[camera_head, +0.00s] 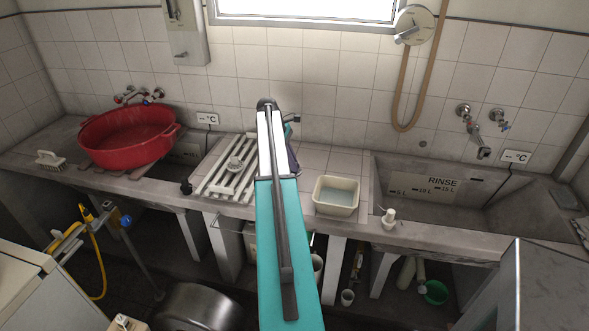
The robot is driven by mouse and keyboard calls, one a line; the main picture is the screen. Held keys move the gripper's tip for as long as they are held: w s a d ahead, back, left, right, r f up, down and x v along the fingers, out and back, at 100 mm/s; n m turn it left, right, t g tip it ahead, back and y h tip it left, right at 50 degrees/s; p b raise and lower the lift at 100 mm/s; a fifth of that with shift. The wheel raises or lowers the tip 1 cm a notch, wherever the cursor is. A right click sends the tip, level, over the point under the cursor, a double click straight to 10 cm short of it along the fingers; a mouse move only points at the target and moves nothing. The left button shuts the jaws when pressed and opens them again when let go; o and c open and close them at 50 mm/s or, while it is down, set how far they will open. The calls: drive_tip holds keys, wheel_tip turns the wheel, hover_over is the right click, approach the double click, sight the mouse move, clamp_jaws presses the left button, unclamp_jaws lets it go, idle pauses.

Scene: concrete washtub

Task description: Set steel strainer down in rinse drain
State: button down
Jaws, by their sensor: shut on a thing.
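My arm rises from the bottom centre, and its far end is near the back wall. My gripper is not visible; the arm hides what lies behind it. I cannot make out the steel strainer or anything held.
A cream tub of water (336,196) and a small white bottle (389,218) stand left of and in front of the rinse basin. A slatted rack (213,186) holds a small round object (235,163). A red tub (128,138) sits at left. A grey box-like surface (545,285) blocks the lower right.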

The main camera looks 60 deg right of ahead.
drive_tip(key=shift+f+p, duration=0.55)
drive_tip(key=shift+f, duration=1)
drive_tip(key=shift+f, duration=0.15)
drive_tip(key=c, duration=1.9)
unclamp_jaws()
drive_tip(key=shift+o, duration=0.2)
drive_tip(key=b+v, duration=0.3)
drive_tip(key=v, duration=0.9)
drive_tip(key=shift+r, duration=0.25)
drive_tip(key=shift+o, duration=0.3)
